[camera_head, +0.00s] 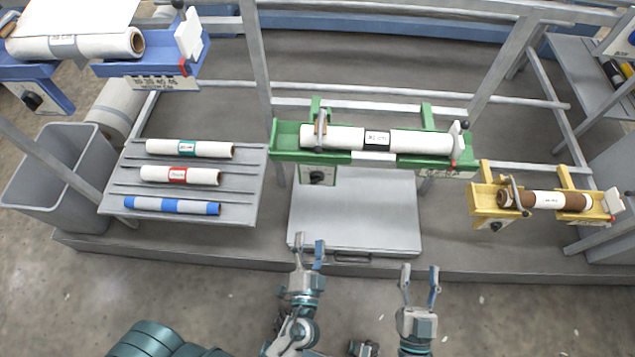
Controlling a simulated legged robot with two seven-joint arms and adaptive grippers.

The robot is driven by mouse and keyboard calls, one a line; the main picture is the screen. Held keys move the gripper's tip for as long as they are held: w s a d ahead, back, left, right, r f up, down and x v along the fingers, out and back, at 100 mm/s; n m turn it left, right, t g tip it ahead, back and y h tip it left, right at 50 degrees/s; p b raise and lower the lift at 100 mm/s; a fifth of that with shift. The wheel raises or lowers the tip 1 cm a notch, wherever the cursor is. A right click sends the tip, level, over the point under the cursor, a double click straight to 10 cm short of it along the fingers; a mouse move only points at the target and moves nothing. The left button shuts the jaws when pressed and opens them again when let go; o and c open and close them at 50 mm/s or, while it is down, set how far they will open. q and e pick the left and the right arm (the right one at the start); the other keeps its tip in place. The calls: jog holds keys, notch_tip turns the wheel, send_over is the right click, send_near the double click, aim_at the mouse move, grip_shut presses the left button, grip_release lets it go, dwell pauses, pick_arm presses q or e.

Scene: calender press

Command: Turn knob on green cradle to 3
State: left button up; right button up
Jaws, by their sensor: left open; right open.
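The green cradle (285,142) is mounted on the rail in the middle of the view and holds a white roll (420,142) with a black-and-white label. A dark knob (317,176) sits on a small panel below the cradle's left end; its setting is too small to read. My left gripper (308,244) is open and empty, below and slightly left of the knob in the picture, apart from it.
A grey case (355,215) lies below the green cradle. A rack (125,193) with several rolls and a grey bin (50,170) stand at left. A yellow cradle (482,205) with a brown roll is at right, a blue cradle (140,68) at upper left. Grey posts flank the green cradle.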

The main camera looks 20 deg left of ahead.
aim_at(317, 179)
pick_arm(q)
jog(key=p+x, duration=0.1)
jog(key=x, duration=1.6)
pick_arm(e)
jog(key=shift+w+f+g+h, duration=0.15)
jog(key=shift+f+g, duration=0.55)
jog(key=shift+f, duration=0.15)
jog(key=shift+w+f+g+h, duration=0.15)
jog(key=shift+f+g, duration=0.55)
jog(key=shift+f, duration=0.1)
jog(key=shift+d, duration=0.1)
pick_arm(q)
jog(key=shift+f, duration=0.1)
jog(key=c, duration=1.1)
jog(key=shift+n+b, duration=0.8)
jog(key=shift+n, duration=0.1)
pick_arm(e)
jog(key=shift+s+r+t, duration=0.2)
jog(key=shift+r+t, duration=0.45)
jog(key=shift+r, duration=0.15)
jog(key=shift+s+r+t, duration=0.25)
jog(key=shift+r+t, duration=0.45)
jog(key=shift+r, duration=0.05)
jog(key=shift+s+r+t, duration=0.2)
jog(key=shift+r+t, duration=0.45)
jog(key=shift+r, duration=0.15)
